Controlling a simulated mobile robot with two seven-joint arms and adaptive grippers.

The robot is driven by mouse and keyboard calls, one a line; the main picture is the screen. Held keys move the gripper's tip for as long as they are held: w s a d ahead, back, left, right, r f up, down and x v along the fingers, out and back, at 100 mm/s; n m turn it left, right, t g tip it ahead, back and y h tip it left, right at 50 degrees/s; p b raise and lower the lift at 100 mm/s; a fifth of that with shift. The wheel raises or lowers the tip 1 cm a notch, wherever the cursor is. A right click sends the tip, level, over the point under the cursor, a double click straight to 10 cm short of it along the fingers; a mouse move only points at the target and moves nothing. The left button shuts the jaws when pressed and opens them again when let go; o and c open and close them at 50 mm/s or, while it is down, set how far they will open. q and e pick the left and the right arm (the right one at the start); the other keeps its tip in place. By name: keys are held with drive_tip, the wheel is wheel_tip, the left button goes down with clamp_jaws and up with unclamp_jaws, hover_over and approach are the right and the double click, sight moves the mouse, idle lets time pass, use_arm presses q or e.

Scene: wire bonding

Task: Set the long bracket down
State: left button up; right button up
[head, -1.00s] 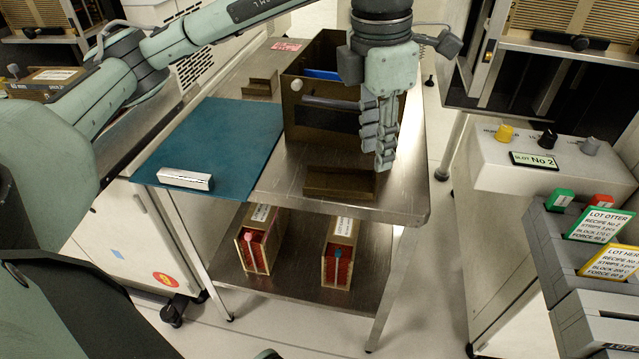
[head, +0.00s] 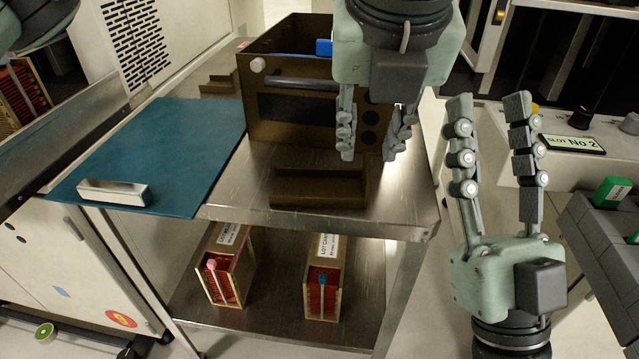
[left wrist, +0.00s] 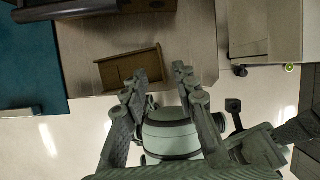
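A brown angled bracket (head: 318,188) lies on the front of the steel cart's top (head: 400,200); it also shows in the left wrist view (left wrist: 130,68). A shorter-looking brown bracket (head: 220,84) sits at the back left of the cart. I cannot tell for certain which is the long bracket; the front one looks longer. My right gripper (head: 490,100) points up right of the cart, open and empty.
A brown box (head: 270,125) with a handle stands behind the front bracket. A blue mat (head: 150,150) holds a silver bar (head: 113,192). Two lot carriers (head: 228,265) (head: 325,275) stand on the lower shelf. A console (head: 590,160) is at right.

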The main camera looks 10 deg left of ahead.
sight(367, 167)
use_arm(q)
drive_tip(key=x, duration=0.6)
drive_tip(key=shift+d+f, duration=0.1)
drive_tip(key=shift+f, duration=0.1)
drive_tip(key=shift+c, duration=0.3)
clamp_jaws()
